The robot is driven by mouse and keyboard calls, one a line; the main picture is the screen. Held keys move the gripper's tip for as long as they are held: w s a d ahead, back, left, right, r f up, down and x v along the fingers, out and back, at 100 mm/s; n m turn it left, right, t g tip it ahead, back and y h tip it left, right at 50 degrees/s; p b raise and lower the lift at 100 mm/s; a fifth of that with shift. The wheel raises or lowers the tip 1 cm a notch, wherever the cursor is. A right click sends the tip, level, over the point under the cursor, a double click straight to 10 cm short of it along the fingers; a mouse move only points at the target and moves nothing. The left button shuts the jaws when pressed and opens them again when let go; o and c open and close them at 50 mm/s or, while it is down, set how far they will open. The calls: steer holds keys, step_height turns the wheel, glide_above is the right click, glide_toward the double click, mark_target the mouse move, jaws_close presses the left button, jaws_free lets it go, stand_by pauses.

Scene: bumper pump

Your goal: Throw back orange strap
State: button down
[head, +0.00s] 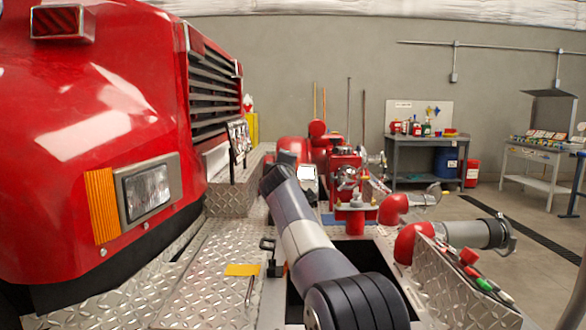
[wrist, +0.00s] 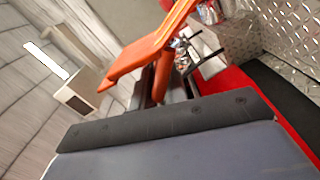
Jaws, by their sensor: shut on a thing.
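The orange strap (wrist: 148,54) shows in the wrist view as a broad flat band running from the upper right down to the left. A narrower orange piece hangs beside it, between dark finger-like parts. My gripper (wrist: 162,90) appears shut on the strap there; its fingertips are partly hidden behind my own dark bar and grey housing in the foreground. In the head view my arm reaches forward over the open bay of the bumper (head: 235,245), and its far end hides my gripper. I cannot clearly make out the strap in that view.
The red truck front (head: 90,130) stands close on the left. A red pump (head: 348,170) with valves and fittings stands ahead of my arm. A grey-and-red hose fitting (head: 470,233) juts out at right. A workbench (head: 425,145) stands by the wall.

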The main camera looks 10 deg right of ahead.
steer(key=shift+a+r, duration=0.1)
steer(key=shift+r, duration=0.4)
steer(key=c, duration=1.6)
jaws_free()
steer(key=shift+f, duration=0.1)
steer(key=shift+o, duration=0.5)
steer(key=shift+f, duration=0.2)
steer(key=s+a+b, duration=0.2)
steer(key=s+b, duration=0.1)
steer(key=s, duration=0.7)
steer(key=shift+s+b, duration=0.25)
steer(key=shift+b, duration=0.1)
steer(key=shift+r, duration=0.1)
steer(key=w+p, duration=0.1)
steer(key=w, duration=0.2)
steer(key=w+d+p, duration=0.1)
steer(key=w, duration=0.2)
steer(key=w+p, duration=0.1)
steer(key=w, duration=0.2)
steer(key=shift+d, duration=0.35)
steer(key=shift+w+d+p, duration=0.2)
steer(key=shift+w+p, duration=0.15)
steer(key=shift+w, duration=0.45)
steer(key=shift+d+f, duration=0.15)
steer(key=shift+f, duration=0.05)
